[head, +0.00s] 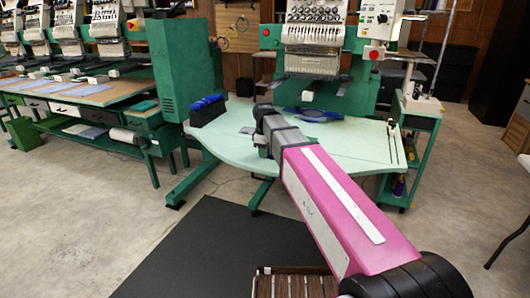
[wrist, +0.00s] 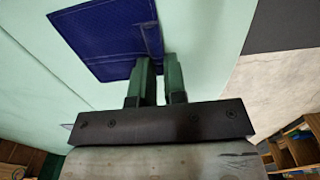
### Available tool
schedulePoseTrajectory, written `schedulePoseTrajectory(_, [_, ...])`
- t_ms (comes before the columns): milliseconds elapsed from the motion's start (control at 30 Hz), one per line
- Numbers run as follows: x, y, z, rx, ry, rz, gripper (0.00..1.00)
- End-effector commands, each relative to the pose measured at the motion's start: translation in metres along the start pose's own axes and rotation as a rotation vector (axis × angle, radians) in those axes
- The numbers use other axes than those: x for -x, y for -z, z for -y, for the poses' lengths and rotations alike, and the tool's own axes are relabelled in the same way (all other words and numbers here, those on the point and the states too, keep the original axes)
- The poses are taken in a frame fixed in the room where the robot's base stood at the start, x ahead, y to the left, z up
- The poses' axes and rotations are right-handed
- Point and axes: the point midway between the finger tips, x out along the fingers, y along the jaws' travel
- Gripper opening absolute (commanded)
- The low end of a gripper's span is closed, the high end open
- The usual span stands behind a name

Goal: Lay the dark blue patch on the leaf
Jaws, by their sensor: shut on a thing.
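The dark blue patch (wrist: 108,38) is a flat square in the wrist view, with its lower right corner at my gripper's fingertips. My gripper (wrist: 157,62) has two green fingers and is shut on the patch. The pale green leaf (head: 340,142) is the tabletop in front of the embroidery machine; a pale green surface also fills much of the wrist view (wrist: 210,35). In the head view my gripper (head: 264,148) is over the leaf and mostly hidden by my arm. I cannot tell whether the patch touches the surface.
A dark box with blue tops (head: 208,109) stands at the leaf's left back. A blue piece (head: 312,115) lies under the machine head (head: 313,45). Thin dark tools (head: 392,142) lie at the right. The leaf's front left is clear.

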Motion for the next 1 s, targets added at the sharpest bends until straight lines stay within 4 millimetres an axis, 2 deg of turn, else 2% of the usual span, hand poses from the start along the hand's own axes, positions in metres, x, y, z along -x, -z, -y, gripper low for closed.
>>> schedulePoseTrajectory(33, [0.000, 0.000, 0.000, 0.000, 0.000, 0.000, 0.22])
schedulePoseTrajectory(100, [0.000, 0.000, 0.000, 0.000, 0.000, 0.000, 0.38])
schedulePoseTrajectory(367, [0.000, 0.000, 0.000, 0.000, 0.000, 0.000, 0.38])
schedulePoseTrajectory(533, [0.009, 0.000, 0.000, 0.000, -0.001, -0.001, 0.38])
schedulePoseTrajectory(1000, [0.084, 0.001, -0.001, 0.000, -0.002, -0.002, 0.38])
